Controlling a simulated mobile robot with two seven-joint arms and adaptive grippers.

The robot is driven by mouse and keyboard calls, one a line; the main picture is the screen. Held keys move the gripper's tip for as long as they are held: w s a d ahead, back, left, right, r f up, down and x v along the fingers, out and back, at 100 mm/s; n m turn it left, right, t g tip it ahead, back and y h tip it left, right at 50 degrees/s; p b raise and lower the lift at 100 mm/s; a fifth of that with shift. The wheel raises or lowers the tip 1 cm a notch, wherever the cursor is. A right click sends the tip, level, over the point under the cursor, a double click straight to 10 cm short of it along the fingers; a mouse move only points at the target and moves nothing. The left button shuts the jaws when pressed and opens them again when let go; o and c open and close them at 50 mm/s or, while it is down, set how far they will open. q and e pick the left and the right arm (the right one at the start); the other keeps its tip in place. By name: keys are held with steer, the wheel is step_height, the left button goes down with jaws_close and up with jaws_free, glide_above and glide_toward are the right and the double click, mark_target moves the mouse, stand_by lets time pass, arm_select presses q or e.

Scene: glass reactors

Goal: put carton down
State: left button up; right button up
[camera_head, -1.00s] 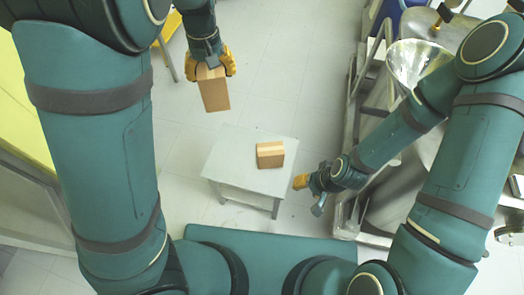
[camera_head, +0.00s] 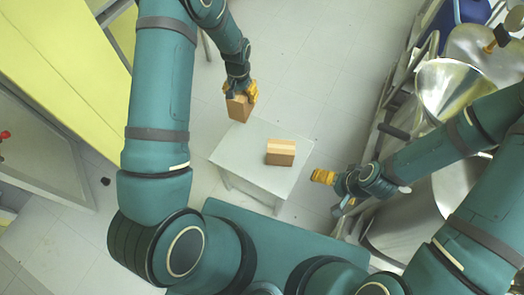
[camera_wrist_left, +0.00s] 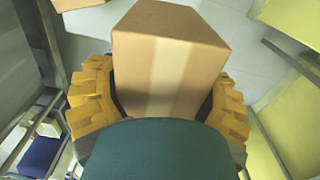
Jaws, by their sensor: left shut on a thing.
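A brown carton (camera_head: 239,108) is held in my left gripper (camera_head: 241,92), at the far left edge of a small pale table (camera_head: 236,150). In the left wrist view the carton (camera_wrist_left: 168,65) fills the middle, with yellow fingers (camera_wrist_left: 158,105) pressed on both sides. I cannot tell whether its bottom touches the table. A second carton (camera_head: 281,153) with a lighter tape band rests on the table's right half. My right gripper (camera_head: 322,176) is beside the table's right edge, apart from that carton; its finger gap is not clear.
The left half of the tabletop is bare. Steel reactor equipment with a shiny funnel (camera_head: 447,85) stands at the right. A yellow wall panel (camera_head: 70,70) is at the left. A small dark object (camera_head: 105,181) lies on the floor.

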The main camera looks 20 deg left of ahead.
arm_select(q)
steer(key=shift+m, duration=0.7)
steer(key=shift+s+f+b, duration=0.25)
steer(key=shift+f+b, duration=0.1)
steer(key=shift+f, duration=3.4)
steer(key=shift+s+f+b, duration=0.3)
steer(key=shift+f+b, duration=0.1)
steer(key=shift+f, duration=3.35)
steer(key=shift+s+f+b, duration=0.25)
steer(key=shift+f+b, duration=0.1)
steer(key=shift+f, duration=3.4)
steer(key=shift+f, duration=0.1)
steer(key=o, duration=1.3)
